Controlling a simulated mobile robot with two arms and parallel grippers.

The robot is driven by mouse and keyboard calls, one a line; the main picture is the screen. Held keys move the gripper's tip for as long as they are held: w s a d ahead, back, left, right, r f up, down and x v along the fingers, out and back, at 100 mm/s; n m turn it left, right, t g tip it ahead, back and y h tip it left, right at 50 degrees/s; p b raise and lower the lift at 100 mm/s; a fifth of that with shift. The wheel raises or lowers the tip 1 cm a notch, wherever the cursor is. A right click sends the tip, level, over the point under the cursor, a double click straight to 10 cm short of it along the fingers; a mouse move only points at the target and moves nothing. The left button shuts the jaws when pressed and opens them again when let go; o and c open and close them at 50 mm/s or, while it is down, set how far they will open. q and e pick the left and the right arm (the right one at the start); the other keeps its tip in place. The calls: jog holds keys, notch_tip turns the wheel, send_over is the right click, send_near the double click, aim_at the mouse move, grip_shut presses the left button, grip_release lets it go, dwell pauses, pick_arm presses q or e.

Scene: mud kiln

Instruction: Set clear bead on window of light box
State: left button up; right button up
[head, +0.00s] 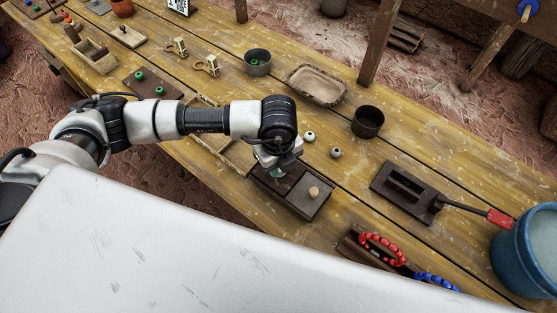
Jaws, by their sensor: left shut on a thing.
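My left gripper (277,160) points down over the left end of a dark box with a round wooden knob (314,191), which looks like the light box (302,203). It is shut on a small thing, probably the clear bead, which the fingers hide. A small pale green patch (277,173) shows just under the fingers; I cannot tell whether it is the bead or the window. I cannot tell whether the held thing touches the box. My right gripper is not in view.
Two pale round beads (309,136) (336,153) lie behind the box. Red beads (382,247) and blue beads (436,280) lie in front. A blue bucket (524,255) stands at far right.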

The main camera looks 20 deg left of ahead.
pick_arm(q)
jog(key=shift+f, duration=0.15)
jog(key=shift+f, duration=0.1)
jog(key=o, duration=0.4)
jog(key=shift+f, duration=0.1)
jog(key=o, duration=0.5)
jog(key=shift+r, duration=0.7)
notch_tip(320, 180, up, 11)
jog(key=shift+r+b, duration=0.1)
jog(key=shift+b, duration=0.85)
